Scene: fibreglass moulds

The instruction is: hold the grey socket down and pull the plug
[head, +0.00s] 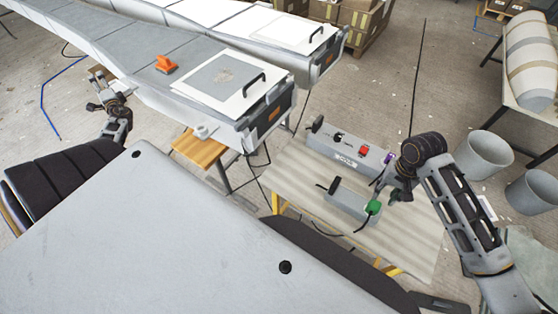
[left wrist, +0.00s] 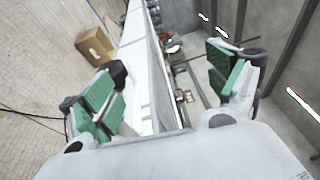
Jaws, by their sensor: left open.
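A small grey socket box (head: 345,203) lies on the worktable, with a black handle at its left end. A green plug (head: 373,207) with a black cable sits at its right end. My right gripper (head: 384,191) is just above and right of the plug; I cannot tell whether its fingers touch it or are shut. My left gripper (head: 101,84) is far to the left, beside the long grey mould and away from the socket. In the left wrist view my left gripper (left wrist: 165,88) is open, its green pads apart with nothing held between them.
A longer grey box (head: 335,153) with a red switch and a purple part stands behind the socket on the table (head: 413,240). Grey buckets (head: 484,152) are at the right. A long mould (head: 130,50) and a wooden stool (head: 200,150) stand left of the table.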

